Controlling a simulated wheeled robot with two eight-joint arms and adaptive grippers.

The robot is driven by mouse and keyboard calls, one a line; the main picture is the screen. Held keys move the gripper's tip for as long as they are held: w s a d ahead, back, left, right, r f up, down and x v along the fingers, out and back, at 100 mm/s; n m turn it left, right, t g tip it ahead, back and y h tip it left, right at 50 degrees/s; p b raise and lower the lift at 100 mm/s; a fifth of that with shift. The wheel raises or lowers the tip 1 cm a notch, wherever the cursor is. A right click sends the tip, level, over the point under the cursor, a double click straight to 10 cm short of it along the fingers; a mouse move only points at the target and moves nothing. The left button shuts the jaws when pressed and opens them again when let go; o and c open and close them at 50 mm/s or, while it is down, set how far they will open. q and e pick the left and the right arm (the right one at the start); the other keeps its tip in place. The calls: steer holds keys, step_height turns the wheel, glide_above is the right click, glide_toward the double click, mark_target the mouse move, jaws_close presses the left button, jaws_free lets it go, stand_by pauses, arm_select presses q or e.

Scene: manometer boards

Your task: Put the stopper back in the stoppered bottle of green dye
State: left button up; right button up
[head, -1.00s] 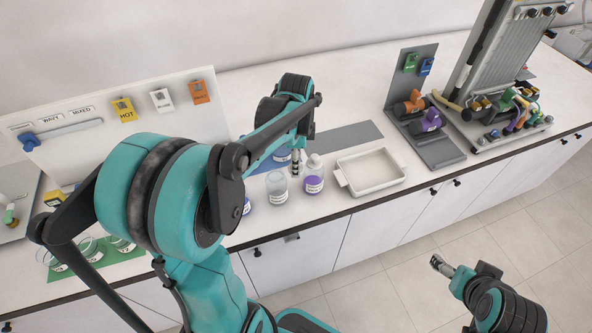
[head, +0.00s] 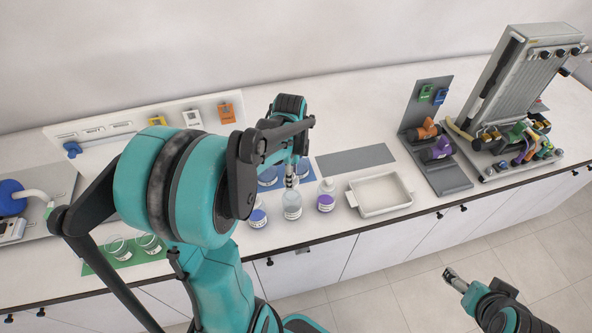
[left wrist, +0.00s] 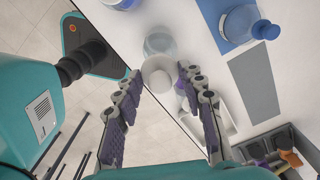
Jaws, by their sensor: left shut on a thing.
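My left gripper (head: 290,182) is over a clear, pale bottle (head: 292,207) on the bench. In the left wrist view, my left gripper (left wrist: 160,78) is shut on a round whitish stopper (left wrist: 157,74), with the pale bottle (left wrist: 160,44) just beyond it. I cannot tell whether stopper and bottle touch. No bottle shows plainly green dye. A purple-labelled bottle (head: 326,197) with a white top stands to the right and a blue one (head: 258,215) to the left. My right gripper (head: 455,280) is over the floor; its jaw state is unclear.
A white tray (head: 352,198) lies right of the bottles. A blue mat with blue bottles (head: 268,178) is behind, partly hidden by my arm. A grey mat (head: 355,160) is bare. Glass beakers stand on a green mat (head: 95,267) at the left.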

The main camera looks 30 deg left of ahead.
mark_target(292, 194)
arm_select(q)
steer(key=shift+f+b, duration=2.25)
steer(key=shift+f, duration=0.8)
steer(key=shift+f+b, duration=0.4)
steer(key=shift+b, duration=0.15)
stand_by(0.5)
steer(key=o, duration=1.7)
steer(key=shift+c, duration=0.2)
steer(key=shift+r, duration=0.1)
steer(key=shift+r+p, duration=3.1)
steer(key=shift+r, duration=0.85)
